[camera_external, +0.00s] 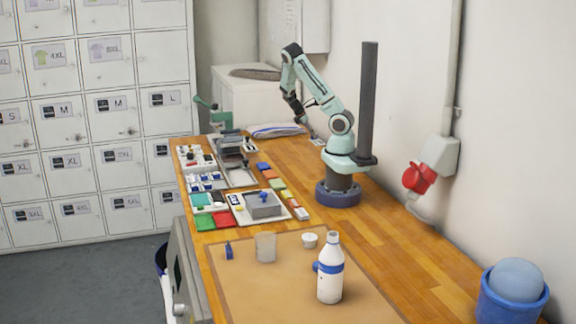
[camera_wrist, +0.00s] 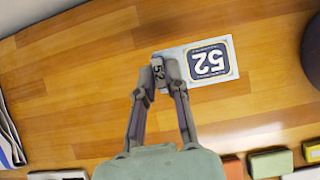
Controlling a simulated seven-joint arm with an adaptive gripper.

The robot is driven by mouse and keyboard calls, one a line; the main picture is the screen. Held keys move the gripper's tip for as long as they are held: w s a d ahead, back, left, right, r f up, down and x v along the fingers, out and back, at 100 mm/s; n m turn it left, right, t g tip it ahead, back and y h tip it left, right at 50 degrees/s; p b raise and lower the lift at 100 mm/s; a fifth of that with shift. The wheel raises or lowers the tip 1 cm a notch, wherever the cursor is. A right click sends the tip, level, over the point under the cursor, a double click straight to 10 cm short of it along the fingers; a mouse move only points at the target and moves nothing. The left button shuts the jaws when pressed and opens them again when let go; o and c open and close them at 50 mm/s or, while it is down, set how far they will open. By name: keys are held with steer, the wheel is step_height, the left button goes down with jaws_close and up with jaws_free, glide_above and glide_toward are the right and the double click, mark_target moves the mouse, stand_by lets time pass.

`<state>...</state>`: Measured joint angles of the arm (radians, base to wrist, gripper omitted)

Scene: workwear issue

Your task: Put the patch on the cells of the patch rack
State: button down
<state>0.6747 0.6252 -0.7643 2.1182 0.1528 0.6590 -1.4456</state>
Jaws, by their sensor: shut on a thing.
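A white card with a dark blue patch marked 52 (camera_wrist: 210,62) shows just right of my fingertips in the wrist view, above the wooden table. My gripper (camera_wrist: 160,72) is shut on a small pale piece with dark marks at the card's left end; whether this is part of the same card or a separate patch I cannot tell. In the external view my gripper (camera_external: 314,134) is low over the back of the table, right of the trays. A white tray with dark blue pieces in cells (camera_external: 205,182) stands at the left edge; I cannot tell surely that it is the patch rack.
A row of coloured blocks (camera_external: 276,184) lies along the right side of the trays. A folded cloth (camera_external: 276,131) lies at the back. A grey box (camera_external: 263,206) sits in a white tray. A white bottle (camera_external: 330,270) stands in front. Bare wood lies around my gripper.

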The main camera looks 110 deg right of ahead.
steer(key=d+f, duration=0.4)
steer(key=d, duration=0.3)
glide_above(308, 157)
steer(key=w, duration=0.2)
step_height(308, 157, down, 4)
steer(key=shift+s+f, duration=0.1)
steer(key=shift+d+f, duration=0.15)
steer(key=shift+f, duration=0.1)
steer(key=shift+d+f, duration=0.1)
steer(key=shift+f, duration=1.45)
steer(key=c, duration=1.1)
jaws_free()
steer(key=shift+f, duration=0.15)
steer(key=shift+c, duration=0.2)
